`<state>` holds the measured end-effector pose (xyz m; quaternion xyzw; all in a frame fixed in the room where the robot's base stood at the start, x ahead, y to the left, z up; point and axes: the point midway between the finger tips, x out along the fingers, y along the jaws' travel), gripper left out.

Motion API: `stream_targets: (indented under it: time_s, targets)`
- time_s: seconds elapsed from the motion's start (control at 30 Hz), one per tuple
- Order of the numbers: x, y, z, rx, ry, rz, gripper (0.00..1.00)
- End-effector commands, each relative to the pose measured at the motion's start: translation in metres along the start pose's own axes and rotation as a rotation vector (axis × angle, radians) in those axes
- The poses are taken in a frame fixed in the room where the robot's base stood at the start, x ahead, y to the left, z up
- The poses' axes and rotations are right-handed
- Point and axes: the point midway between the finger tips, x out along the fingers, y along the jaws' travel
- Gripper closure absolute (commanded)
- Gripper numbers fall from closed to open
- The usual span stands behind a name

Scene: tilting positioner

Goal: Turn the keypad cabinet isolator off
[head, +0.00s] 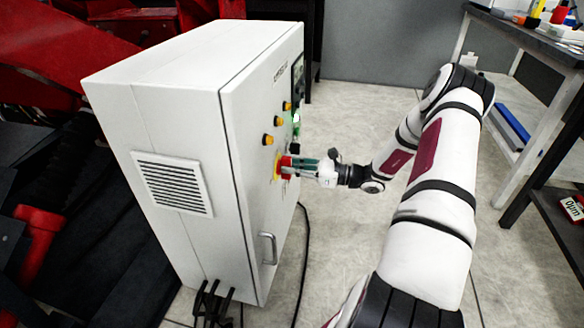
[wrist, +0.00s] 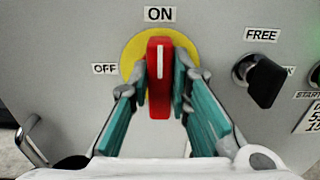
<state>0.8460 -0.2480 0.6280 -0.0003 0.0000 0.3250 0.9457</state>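The keypad cabinet (head: 165,95) is a white box with its control face turned to the right in the head view. Its isolator is a red handle (wrist: 160,105) on a yellow disc (wrist: 133,53) in the wrist view. The handle stands upright, its white line pointing to the ON label (wrist: 159,14). The OFF label (wrist: 105,68) is to the left of the disc. My gripper (wrist: 162,80) has its two fingers on either side of the red handle, close against it and seemingly touching. In the head view my gripper (head: 294,166) is at the cabinet face, hiding part of the isolator.
A black selector knob (wrist: 260,82) with a FREE label is right of the isolator. A door handle (head: 268,248) is low on the cabinet face. Orange buttons (head: 268,139) sit above.

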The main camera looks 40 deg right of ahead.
Motion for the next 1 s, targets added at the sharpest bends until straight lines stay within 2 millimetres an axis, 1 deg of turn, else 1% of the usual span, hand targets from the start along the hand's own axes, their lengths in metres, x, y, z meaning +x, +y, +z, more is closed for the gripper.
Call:
stream_targets:
  time_s: [0.27, 0.47, 0.67, 1.0]
  targets:
    - [0.0001, 0.0001, -0.0001, -0.012, 0.0, 0.0, 1.0]
    - [0.0002, 0.0008, -0.0004, -0.081, 0.0, 0.0, 1.0]
    - [0.0003, 0.0021, -0.0008, -0.224, 0.0, 0.0, 1.0]
    - [-0.0002, 0.0046, -0.0022, -0.544, 0.0, 0.0, 1.0]
